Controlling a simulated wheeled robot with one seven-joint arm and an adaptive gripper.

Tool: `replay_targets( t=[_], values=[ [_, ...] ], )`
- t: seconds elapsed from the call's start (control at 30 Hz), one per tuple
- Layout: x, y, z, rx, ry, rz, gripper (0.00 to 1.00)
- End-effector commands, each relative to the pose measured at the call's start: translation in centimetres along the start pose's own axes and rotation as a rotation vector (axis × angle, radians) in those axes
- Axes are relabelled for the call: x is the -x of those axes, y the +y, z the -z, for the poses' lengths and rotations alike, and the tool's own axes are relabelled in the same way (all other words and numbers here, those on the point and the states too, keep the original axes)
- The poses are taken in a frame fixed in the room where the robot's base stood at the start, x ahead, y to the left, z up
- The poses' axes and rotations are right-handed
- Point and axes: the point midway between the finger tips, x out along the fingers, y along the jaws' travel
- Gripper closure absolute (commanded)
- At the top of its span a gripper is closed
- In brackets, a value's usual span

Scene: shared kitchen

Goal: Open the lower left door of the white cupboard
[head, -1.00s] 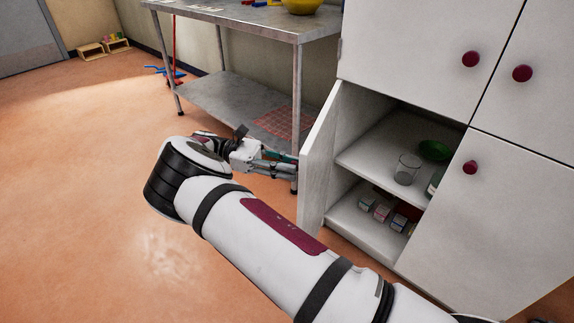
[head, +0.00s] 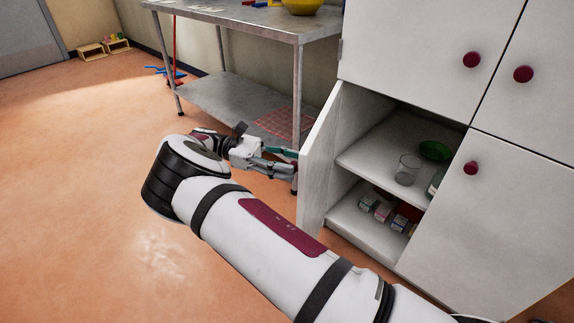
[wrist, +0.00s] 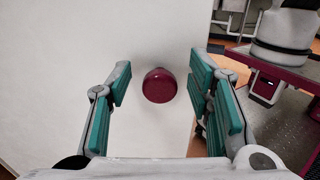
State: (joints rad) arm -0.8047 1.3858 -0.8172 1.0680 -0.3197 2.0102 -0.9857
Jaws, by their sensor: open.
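The lower left door (head: 318,168) of the white cupboard (head: 420,45) stands swung wide open, its edge toward the head camera. In the wrist view the door's white outer face (wrist: 60,60) fills the left and middle. Its dark red round knob (wrist: 159,86) sits between my gripper's teal finger pads. My gripper (wrist: 160,97) is open, with a gap between each finger and the knob. In the head view my gripper (head: 282,164) is at the outer side of the door, its fingertips partly hidden behind the door's edge.
Inside the cupboard are a glass (head: 407,170), a green bowl (head: 434,151) and several small boxes (head: 385,211) on shelves. A steel table (head: 240,22) with a lower shelf stands behind my gripper. The floor (head: 80,200) at left is clear.

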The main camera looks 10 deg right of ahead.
Motion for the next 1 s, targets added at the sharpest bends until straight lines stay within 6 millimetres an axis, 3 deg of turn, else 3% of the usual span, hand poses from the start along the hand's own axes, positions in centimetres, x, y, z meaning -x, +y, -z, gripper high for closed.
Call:
replay_targets(
  t=[0.43,0.6,0.87,1.0],
  values=[
    [0.1,-0.1,-7.6,-0.002,0.0,0.0,0.53],
    [0.1,-0.1,-8.8,0.0,0.0,0.0,0.53],
    [0.1,-0.1,-9.0,0.0,0.0,0.0,0.53],
    [0.0,-0.1,-9.0,0.0,0.002,0.001,0.81]
  ],
)
